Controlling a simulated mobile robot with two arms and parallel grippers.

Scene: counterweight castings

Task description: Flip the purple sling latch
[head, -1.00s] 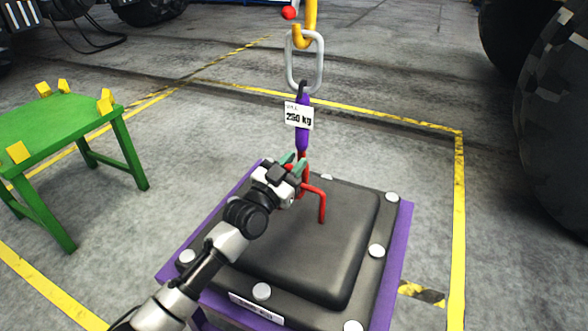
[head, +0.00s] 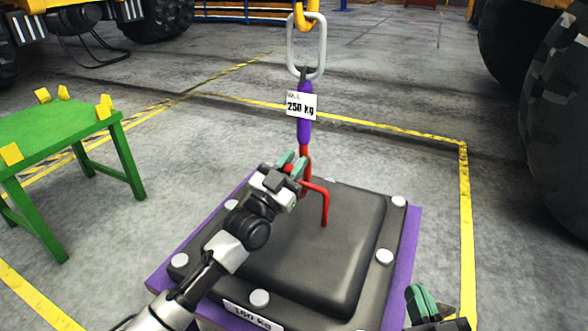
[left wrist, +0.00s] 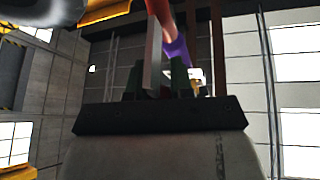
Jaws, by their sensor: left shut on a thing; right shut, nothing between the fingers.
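The purple sling (head: 304,125) hangs upright above the casting, with a white tag (head: 301,105) reading 250 kg. Its red hook (head: 306,165) is at the casting's red lifting bar (head: 325,205); my gripper partly hides where they meet. My left gripper (head: 292,163) is at the hook, shut on what looks like the sling latch. In the left wrist view a thin grey strip (left wrist: 153,55) stands between the fingers, beside the red hook (left wrist: 165,18) and purple sling (left wrist: 177,50). My right gripper (head: 420,300) is shut and empty at the casting's lower right.
The dark casting (head: 300,250) with white bolts rests on a purple frame (head: 408,245). Above the sling are a grey link (head: 322,50) and a yellow hook (head: 306,22). A green table (head: 70,130) stands left, a large tyre (head: 555,150) right. Yellow-lined floor lies between.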

